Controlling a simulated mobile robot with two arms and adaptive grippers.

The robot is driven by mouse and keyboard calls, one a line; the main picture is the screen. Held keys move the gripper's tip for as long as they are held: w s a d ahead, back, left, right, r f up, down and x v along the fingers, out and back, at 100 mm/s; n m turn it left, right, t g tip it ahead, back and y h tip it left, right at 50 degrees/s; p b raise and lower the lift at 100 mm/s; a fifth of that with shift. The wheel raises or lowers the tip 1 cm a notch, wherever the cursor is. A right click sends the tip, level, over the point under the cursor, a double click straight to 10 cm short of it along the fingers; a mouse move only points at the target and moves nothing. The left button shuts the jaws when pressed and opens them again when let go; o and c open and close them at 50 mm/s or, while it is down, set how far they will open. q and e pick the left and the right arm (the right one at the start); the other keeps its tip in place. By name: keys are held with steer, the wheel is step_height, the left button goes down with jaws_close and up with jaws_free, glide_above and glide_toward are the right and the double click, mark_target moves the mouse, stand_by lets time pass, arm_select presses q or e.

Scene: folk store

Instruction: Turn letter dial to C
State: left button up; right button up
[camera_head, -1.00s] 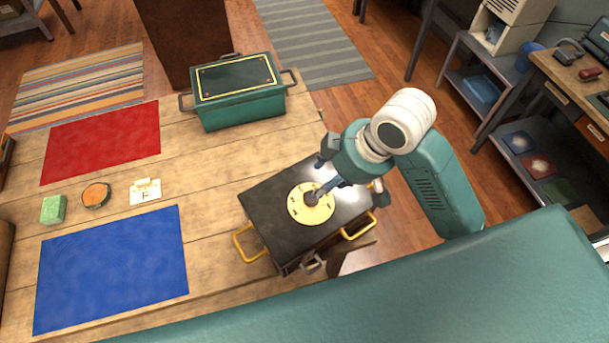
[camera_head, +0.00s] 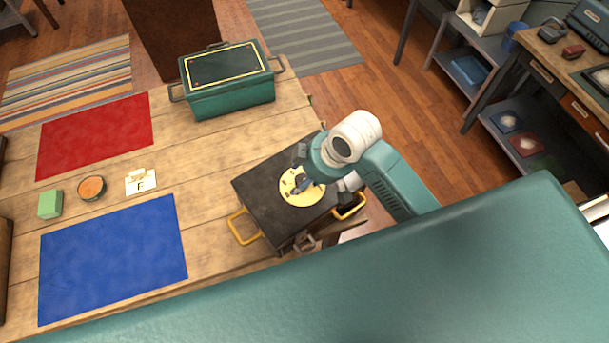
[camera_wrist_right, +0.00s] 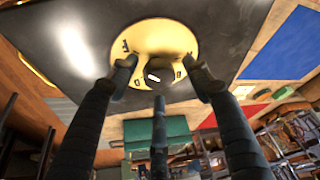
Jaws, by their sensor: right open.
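The letter dial is a round yellow plate (camera_head: 290,193) with dark letters, on top of a black box (camera_head: 262,205) with yellow handles. In the right wrist view the plate (camera_wrist_right: 150,35) carries a dark central knob (camera_wrist_right: 156,66) with a white mark. My right gripper (camera_head: 306,184) is over the dial. In the wrist view its fingers (camera_wrist_right: 162,76) are spread around the knob, open; I cannot tell whether they touch it. My left gripper is out of view.
A white card with an F (camera_head: 140,184), an orange-topped round tin (camera_head: 92,187) and a green block (camera_head: 50,204) stand left. Blue (camera_head: 112,260) and red (camera_head: 95,135) mats lie on the table. A teal chest (camera_head: 232,98) stands behind the black box.

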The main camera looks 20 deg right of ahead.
steer(key=shift+c, duration=1.1)
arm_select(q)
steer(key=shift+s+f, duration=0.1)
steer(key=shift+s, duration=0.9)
arm_select(e)
steer(key=c, duration=0.9)
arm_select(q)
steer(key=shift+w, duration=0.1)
arm_select(e)
steer(key=shift+w, duration=0.15)
